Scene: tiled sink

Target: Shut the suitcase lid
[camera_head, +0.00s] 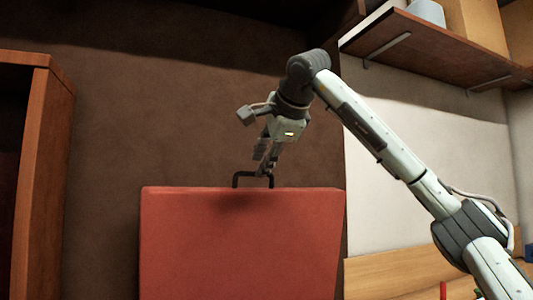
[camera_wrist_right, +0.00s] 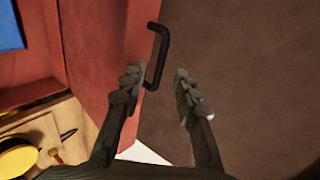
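The red suitcase lid (camera_head: 240,245) stands upright in the head view, its broad face toward me. A black handle (camera_head: 236,178) sticks up from its top edge. My right gripper (camera_head: 264,170) is above that edge, at the handle. In the right wrist view, the gripper (camera_wrist_right: 153,92) has its two fingers spread apart. The black handle (camera_wrist_right: 161,50) shows just ahead of and between the fingertips, close to the left finger. The red lid (camera_wrist_right: 100,60) is left of it. I cannot tell whether a finger touches the handle. My left gripper is not in view.
A wooden cabinet (camera_head: 45,180) stands at the left. A wooden shelf (camera_head: 430,50) with boxes hangs at the upper right. In the wrist view, a yellow round object (camera_wrist_right: 18,160) and a blue item (camera_wrist_right: 10,28) are at the left.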

